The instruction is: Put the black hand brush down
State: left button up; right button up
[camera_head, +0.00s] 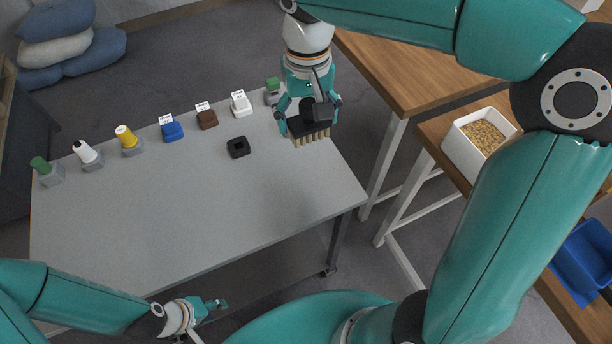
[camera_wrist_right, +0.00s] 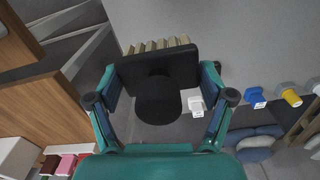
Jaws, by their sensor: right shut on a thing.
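My right gripper (camera_head: 308,108) is shut on the black hand brush (camera_head: 312,130), over the far right end of the grey table (camera_head: 190,205). The brush's pale bristles point down in the head view. In the right wrist view the black brush (camera_wrist_right: 157,70) sits between the two fingers of my right gripper (camera_wrist_right: 160,98), its bristles showing past the far edge. The brush looks raised off the table, though the gap is hard to judge. My left gripper (camera_head: 207,308) is at the table's near edge, small in view; its fingers are unclear.
A small black square piece (camera_head: 238,147) lies on the table. Along the far edge stand green, white, yellow, blue (camera_head: 172,130) and brown items. The table's middle and front are clear. A wooden table (camera_head: 420,65) and a white grain-filled box (camera_head: 462,150) are to the right.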

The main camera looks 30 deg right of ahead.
notch_tip(320, 180, down, 19)
jog(key=shift+w+a+f+b, duration=0.1)
jog(key=shift+a+b, duration=0.05)
jog(key=shift+b, duration=0.15)
dwell(0.3)
jog(key=o, duration=1.1)
notch_tip(320, 180, up, 12)
dwell(0.4)
